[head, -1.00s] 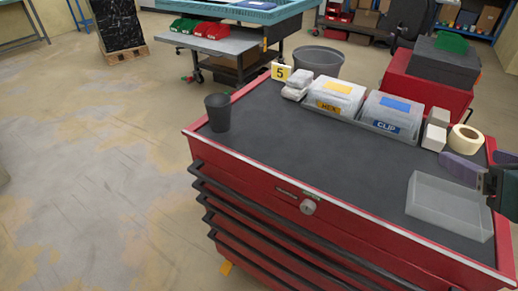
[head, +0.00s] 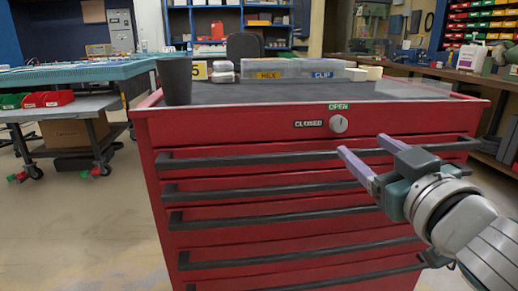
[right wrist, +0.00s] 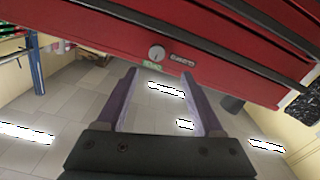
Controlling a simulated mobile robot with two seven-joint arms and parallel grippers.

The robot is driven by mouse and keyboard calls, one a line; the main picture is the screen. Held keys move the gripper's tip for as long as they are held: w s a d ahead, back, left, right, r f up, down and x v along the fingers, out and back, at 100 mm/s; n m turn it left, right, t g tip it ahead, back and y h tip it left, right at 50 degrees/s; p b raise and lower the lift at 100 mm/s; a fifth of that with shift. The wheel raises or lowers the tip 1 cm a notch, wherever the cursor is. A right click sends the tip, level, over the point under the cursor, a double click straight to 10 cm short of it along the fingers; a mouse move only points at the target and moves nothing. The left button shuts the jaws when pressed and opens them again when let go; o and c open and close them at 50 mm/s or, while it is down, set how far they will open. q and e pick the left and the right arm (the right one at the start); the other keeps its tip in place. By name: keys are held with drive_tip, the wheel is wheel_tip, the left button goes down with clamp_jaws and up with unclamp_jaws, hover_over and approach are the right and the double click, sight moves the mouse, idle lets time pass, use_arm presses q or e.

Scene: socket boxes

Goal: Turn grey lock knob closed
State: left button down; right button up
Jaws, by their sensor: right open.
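The grey lock knob (head: 338,124) is on the top front panel of the red tool cabinet (head: 240,127). A green OPEN label (head: 338,106) is above it and a dark CLOSED label (head: 308,124) is to its left. Which way the knob points is too small to tell. My right gripper (head: 361,144) is open and empty, in front of the cabinet, just below and right of the knob. In the right wrist view the knob (right wrist: 156,53) lies ahead, between the lines of the two fingers (right wrist: 159,74), apart from them. My left gripper is not in view.
Long dark drawer handles (head: 300,157) stick out below the knob. A dark cup (head: 176,81) and clear bins (head: 290,68) stand on the cabinet top. A workbench (head: 75,75) is at left.

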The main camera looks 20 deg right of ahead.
sight(340, 125)
drive_tip(key=x, duration=0.3)
drive_tip(key=b+x, duration=0.1)
drive_tip(key=x, duration=0.4)
drive_tip(key=shift+w+d+r, duration=0.1)
drive_tip(key=shift+w+d, duration=0.1)
drive_tip(key=shift+d, duration=0.15)
drive_tip(key=shift+w+d, duration=0.15)
drive_tip(key=shift+w, duration=0.45)
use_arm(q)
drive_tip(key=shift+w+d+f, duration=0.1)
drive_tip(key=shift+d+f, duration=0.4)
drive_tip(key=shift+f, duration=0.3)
use_arm(e)
drive_tip(key=shift+c, duration=0.4)
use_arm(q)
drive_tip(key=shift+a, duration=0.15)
use_arm(e)
clamp_jaws()
